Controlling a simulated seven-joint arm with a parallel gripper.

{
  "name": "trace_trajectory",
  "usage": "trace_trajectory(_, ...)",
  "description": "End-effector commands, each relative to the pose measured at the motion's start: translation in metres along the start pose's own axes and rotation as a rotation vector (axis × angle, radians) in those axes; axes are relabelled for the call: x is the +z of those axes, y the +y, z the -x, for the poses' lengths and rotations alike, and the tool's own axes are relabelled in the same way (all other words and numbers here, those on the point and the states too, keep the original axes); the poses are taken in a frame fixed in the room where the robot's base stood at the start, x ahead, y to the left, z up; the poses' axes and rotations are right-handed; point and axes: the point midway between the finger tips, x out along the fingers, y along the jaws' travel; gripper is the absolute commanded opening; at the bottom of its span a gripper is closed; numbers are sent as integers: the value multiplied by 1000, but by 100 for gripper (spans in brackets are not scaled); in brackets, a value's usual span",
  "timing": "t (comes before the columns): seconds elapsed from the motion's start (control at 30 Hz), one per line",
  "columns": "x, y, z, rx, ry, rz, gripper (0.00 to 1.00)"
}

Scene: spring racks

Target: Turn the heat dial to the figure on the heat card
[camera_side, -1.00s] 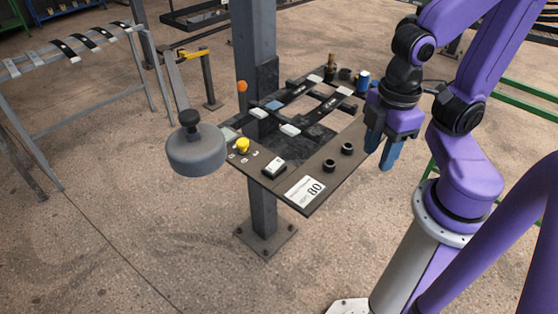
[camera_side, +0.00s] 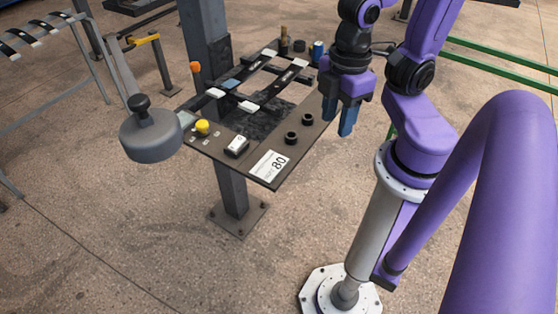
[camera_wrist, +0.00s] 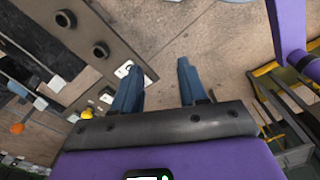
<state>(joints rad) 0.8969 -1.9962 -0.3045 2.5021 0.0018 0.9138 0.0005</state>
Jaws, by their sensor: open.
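The heat card is a white card reading 80 (camera_side: 269,167), on the near corner of the dark bench panel (camera_side: 262,180) in the side view. A yellow knob (camera_side: 203,127) with small pale marks beside it sits at the panel's left end; it also shows in the wrist view (camera_wrist: 87,113). Two black round knobs (camera_side: 291,138) sit right of the card. I cannot tell for sure which knob is the heat dial. My gripper (camera_side: 340,116) is open and empty, fingers down, just right of the panel. In the wrist view, bare floor shows between its fingertips (camera_wrist: 156,66).
A white-topped switch box (camera_side: 237,146) stands between the yellow knob and the card. A grey round weight with a black knob (camera_side: 150,135) hangs at the left. A dark rack (camera_side: 275,75), an orange ball (camera_side: 195,67) and a blue cylinder (camera_side: 318,50) are farther back.

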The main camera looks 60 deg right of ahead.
Motion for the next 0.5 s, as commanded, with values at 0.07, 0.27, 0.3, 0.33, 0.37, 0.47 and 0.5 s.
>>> trace_trajectory(0.07, 0, 0, 0, 0, 0, 0, 43)
trace_trajectory(0.27, -6, 4, 1, -6, 7, -90, 61)
trace_trajectory(0.3, -10, 7, 2, -11, 12, -152, 61)
trace_trajectory(0.33, -14, 10, 2, -15, 16, -210, 61)
trace_trajectory(0.37, -18, 13, 3, -20, 21, -279, 61)
trace_trajectory(0.47, -35, 27, 6, -43, 40, -559, 61)
trace_trajectory(0.5, -43, 34, 7, -53, 49, -680, 61)
